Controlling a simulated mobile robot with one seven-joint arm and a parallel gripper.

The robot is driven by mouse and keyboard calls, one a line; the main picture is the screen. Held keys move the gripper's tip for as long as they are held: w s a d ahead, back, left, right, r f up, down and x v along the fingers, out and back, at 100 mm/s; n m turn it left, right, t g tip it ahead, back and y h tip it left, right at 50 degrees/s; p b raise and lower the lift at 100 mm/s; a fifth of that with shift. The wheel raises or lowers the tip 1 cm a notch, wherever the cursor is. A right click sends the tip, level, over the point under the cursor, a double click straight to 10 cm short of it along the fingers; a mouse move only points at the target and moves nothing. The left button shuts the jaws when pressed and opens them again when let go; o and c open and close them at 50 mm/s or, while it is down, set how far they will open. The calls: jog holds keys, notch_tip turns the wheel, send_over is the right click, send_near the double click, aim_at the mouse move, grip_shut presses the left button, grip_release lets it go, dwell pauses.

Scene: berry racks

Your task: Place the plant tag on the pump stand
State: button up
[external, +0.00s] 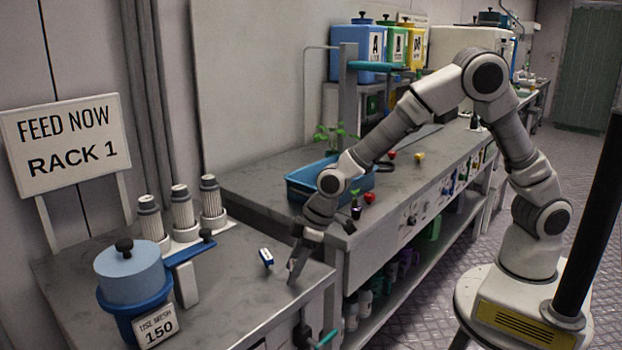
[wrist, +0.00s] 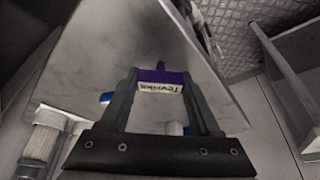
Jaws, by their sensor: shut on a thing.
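My gripper (wrist: 160,80) is shut on the plant tag (wrist: 161,87), a small piece with a purple top and a white face bearing handwriting, seen in the wrist view. Whether the tag touches the bench top is unclear.
A blue filter housing (external: 133,275) and a white holder with grey-capped cylinders (external: 182,212) stand farther left. A blue tray (external: 300,182) sits on the long bench behind.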

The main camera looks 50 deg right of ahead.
notch_tip(320, 180, up, 3)
jog(key=shift+r+p, duration=0.15)
jog(key=shift+p, duration=0.3)
jog(key=w+d+r, duration=0.2)
jog(key=d+r, duration=0.5)
jog(key=d, duration=0.4)
jog(key=p, duration=0.5)
send_over(246, 240)
jog(key=s, duration=0.1)
jog(key=f, duration=0.7)
jog(key=d+f+b, duration=0.1)
jog(key=f, duration=0.3)
jog(key=shift+f, duration=0.25)
jog(key=o, duration=1.4)
